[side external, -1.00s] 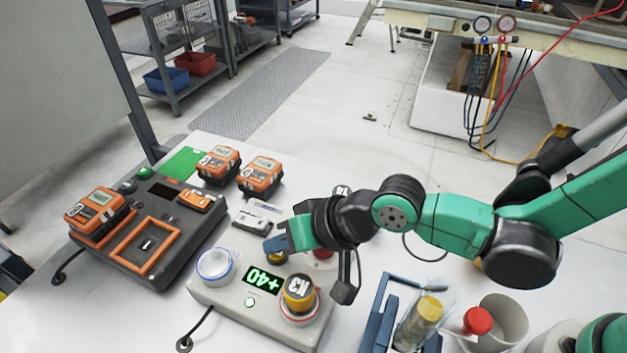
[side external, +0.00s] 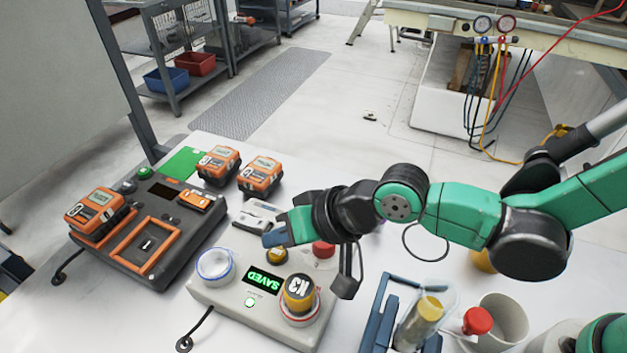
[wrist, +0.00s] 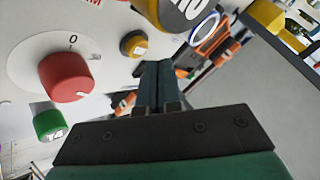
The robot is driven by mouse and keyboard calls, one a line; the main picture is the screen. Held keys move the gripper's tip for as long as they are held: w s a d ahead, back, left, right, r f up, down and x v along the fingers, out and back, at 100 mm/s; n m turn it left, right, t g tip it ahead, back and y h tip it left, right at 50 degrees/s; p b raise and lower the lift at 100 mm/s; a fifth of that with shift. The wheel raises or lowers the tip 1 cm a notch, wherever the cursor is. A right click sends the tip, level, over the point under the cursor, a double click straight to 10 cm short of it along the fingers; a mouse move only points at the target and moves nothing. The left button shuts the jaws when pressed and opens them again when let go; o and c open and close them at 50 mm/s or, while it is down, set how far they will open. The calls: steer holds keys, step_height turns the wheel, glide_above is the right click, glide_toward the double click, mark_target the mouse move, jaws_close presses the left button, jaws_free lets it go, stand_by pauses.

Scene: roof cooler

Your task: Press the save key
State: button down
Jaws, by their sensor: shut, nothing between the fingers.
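The grey device (side external: 215,291) stands on the white table in the side external view. Its display (side external: 262,281) reads "SAVED" in green. A small yellow key (side external: 276,257), likely the save key, sits on its top; it also shows in the wrist view as a yellow key in a dark ring (wrist: 134,43). I cannot read a label on it. My gripper (side external: 270,239) is shut and empty, with its fingertips just above and beside the yellow key, seemingly apart from it. The closed fingers also show in the wrist view (wrist: 156,72).
A red knob (side external: 322,249) and a yellow-and-black K3 canister (side external: 298,293) are on the device. A clear ring-shaped cup (side external: 215,264) sits at its left. A dark charger unit (side external: 180,223) with orange packs stands further left. A blue rack (side external: 379,318) stands right.

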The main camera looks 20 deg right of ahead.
mark_target(282, 255)
steer(key=shift+r, duration=2.5)
steer(key=s+d+r+m+t+h, duration=0.1)
steer(key=d+h, duration=0.6)
steer(key=d, duration=2)
steer(key=shift+s+r, duration=0.45)
steer(key=shift+s, duration=0.3)
